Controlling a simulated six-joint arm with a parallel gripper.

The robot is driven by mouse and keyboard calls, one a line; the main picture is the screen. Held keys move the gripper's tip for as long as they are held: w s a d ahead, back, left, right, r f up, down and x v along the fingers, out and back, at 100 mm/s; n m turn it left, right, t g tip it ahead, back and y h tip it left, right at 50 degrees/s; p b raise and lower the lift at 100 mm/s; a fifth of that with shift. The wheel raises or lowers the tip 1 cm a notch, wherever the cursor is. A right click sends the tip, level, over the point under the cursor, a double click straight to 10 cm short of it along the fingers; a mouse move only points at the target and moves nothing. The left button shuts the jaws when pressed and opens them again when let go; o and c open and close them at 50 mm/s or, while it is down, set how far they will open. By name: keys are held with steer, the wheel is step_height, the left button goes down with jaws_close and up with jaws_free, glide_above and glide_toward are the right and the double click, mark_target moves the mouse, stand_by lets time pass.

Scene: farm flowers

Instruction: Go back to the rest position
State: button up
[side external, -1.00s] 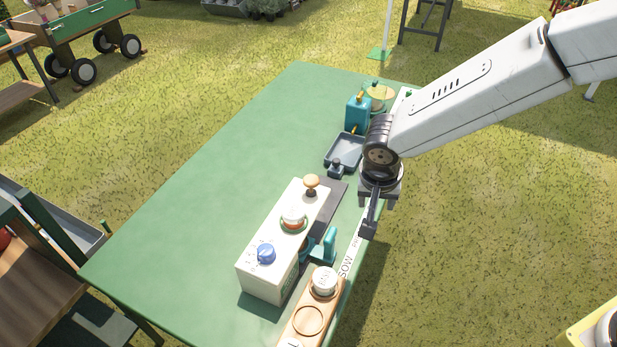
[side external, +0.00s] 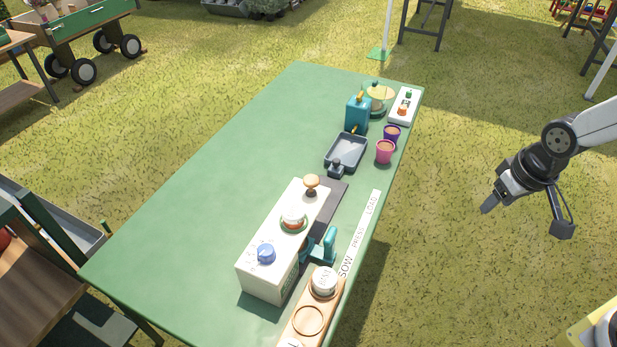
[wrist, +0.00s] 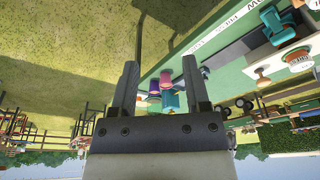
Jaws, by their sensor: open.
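My gripper (side external: 490,205) hangs in the air over the grass, off the right side of the green table (side external: 190,190), clear of everything on it. In the wrist view my gripper (wrist: 163,75) shows two dark fingers spread apart with nothing between them. The wrist picture is upside down, with sky at the bottom.
On the table stand a white machine (side external: 272,262) with a blue knob, a grey tray (side external: 346,152), a teal container (side external: 357,113), a pink pot (side external: 385,151), a purple pot (side external: 392,132) and a wooden holder (side external: 300,333). Open grass surrounds my gripper.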

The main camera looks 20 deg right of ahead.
steer(key=shift+s+d, duration=0.4)
steer(key=shift+s, duration=0.15)
